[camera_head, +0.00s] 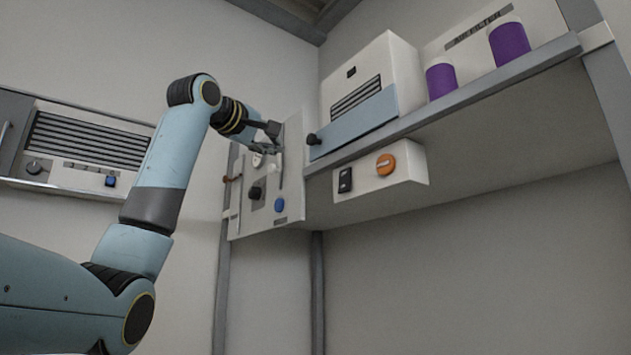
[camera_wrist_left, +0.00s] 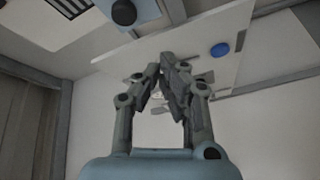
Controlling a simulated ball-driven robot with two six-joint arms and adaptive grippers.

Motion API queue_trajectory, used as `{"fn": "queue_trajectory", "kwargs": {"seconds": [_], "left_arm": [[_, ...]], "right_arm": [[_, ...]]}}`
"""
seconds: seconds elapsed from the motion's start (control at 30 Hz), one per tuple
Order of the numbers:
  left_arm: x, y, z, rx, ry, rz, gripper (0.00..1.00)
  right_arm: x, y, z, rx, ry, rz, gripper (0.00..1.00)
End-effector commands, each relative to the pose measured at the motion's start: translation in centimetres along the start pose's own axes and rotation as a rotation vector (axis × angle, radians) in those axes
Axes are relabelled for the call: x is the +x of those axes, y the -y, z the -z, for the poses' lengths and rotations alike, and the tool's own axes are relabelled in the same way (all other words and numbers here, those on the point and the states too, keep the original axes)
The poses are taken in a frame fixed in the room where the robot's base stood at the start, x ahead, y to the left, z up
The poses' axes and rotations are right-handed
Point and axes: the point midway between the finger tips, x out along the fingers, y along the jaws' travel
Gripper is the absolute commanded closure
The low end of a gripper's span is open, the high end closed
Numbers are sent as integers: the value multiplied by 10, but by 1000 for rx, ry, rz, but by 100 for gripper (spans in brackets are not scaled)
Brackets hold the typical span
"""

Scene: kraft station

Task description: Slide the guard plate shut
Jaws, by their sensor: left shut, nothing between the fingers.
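A light blue plate with a black knob, which looks like the guard plate (camera_head: 362,121), stands upright across the lower front of a white vented box on the shelf. Its knob (camera_head: 312,139) is at the plate's left end. The plate (camera_wrist_left: 147,9) and knob (camera_wrist_left: 123,12) also show at the top of the left wrist view. My left gripper (camera_head: 268,148) is shut and empty, left of the knob and apart from it, in front of the wall panel. Its fingers (camera_wrist_left: 165,62) meet in the left wrist view. My right gripper is not in view.
The white box (camera_head: 398,62) leaves several vent slots showing above the plate. Purple cylinders (camera_head: 441,80) stand on the shelf (camera_head: 480,88). Below hangs a box with an orange knob (camera_head: 386,164). The wall panel (camera_head: 246,222) carries knobs and a blue button (camera_head: 279,204).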

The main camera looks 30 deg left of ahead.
Motion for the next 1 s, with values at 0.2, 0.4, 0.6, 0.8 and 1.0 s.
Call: {"fn": "queue_trajectory", "kwargs": {"seconds": [0.2,0.4,0.6,0.8,1.0], "left_arm": [[-20,-39,28,-5,-48,-73,100],[10,-43,29,-6,-45,-69,100],[53,-48,32,-6,-45,-69,100],[75,-47,19,-1,-45,-72,100],[68,-45,-2,-2,-47,-71,100]], "right_arm": [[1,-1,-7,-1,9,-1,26],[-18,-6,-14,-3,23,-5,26],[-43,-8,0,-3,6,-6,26],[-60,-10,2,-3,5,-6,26],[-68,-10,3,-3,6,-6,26]]}}
